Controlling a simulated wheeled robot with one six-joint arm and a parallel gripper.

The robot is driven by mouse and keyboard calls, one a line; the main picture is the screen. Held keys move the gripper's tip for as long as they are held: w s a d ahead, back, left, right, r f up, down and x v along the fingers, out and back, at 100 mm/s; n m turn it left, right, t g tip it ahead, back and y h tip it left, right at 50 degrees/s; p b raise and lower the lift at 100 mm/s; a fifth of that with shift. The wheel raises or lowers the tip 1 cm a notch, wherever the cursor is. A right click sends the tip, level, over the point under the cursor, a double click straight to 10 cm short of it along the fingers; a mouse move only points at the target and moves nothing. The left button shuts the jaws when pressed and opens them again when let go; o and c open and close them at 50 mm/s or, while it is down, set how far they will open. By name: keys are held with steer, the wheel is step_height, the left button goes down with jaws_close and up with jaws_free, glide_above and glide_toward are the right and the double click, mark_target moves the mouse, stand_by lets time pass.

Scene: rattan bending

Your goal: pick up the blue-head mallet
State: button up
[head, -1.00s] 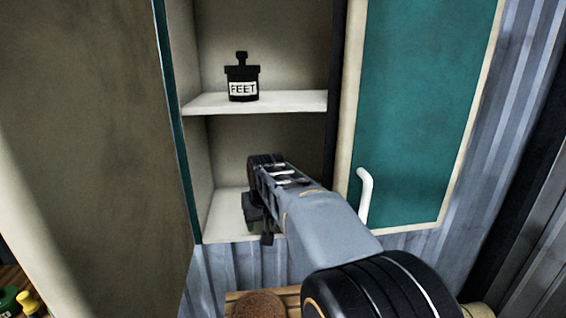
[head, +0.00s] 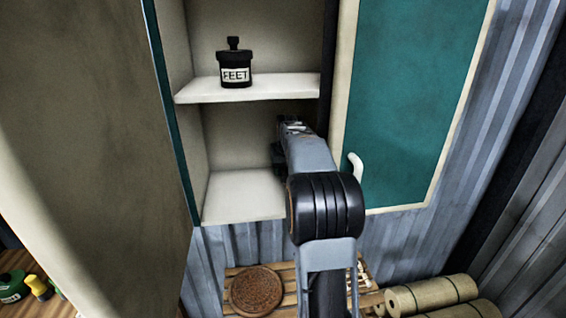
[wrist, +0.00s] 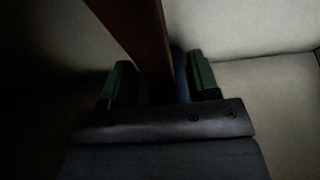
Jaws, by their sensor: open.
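The mallet shows in the wrist view as a dark brown wooden handle (wrist: 145,32) running down from the top edge toward my gripper (wrist: 161,80). A narrow strip of blue, likely its head (wrist: 180,72), shows between the green fingers, nearer the right one. The fingers are apart, on either side of the handle's lower end and the blue strip. The view is dark, and I cannot tell whether either finger touches the mallet. In the head view my arm reaches into the lower cabinet compartment; it hides the mallet and most of my gripper.
The compartment floor (head: 240,195) is bare at left. A black bottle marked FEET (head: 234,68) stands on the shelf (head: 250,92) above. An open door (head: 90,120) stands at left, a teal door (head: 410,100) at right. Below are a round brown disc (head: 256,291) and rolls (head: 435,295).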

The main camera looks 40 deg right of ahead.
steer(key=shift+x, duration=1.25)
steer(key=shift+r, duration=0.1)
jaws_close()
